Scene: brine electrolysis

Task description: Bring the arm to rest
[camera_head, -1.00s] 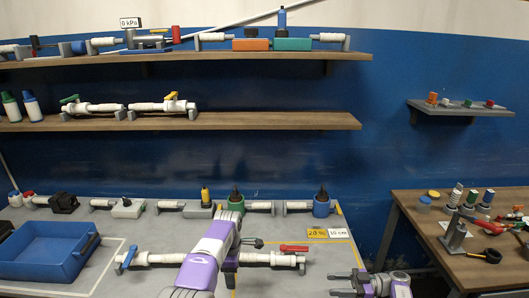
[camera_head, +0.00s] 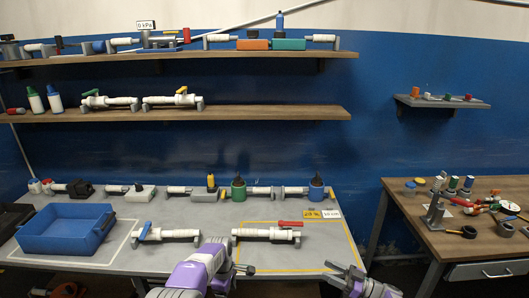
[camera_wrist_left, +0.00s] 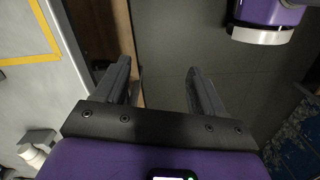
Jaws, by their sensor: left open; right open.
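My left arm (camera_head: 200,267), purple and white, reaches in at the bottom middle of the head view, in front of the grey bench's near edge. Its gripper is mostly hidden there. In the left wrist view the left gripper (camera_wrist_left: 160,88) shows two dark fingers well apart, with nothing between them, over the floor beside the bench. My right gripper (camera_head: 345,275) is at the bottom right of the head view, open and empty, in front of the gap between bench and side table.
The grey bench (camera_head: 120,262) carries a blue tray (camera_head: 67,243), a blue-handled pipe (camera_head: 168,233) and a red-handled pipe (camera_head: 265,232). A wooden side table (camera_head: 420,228) stands right. The space between the tables is open.

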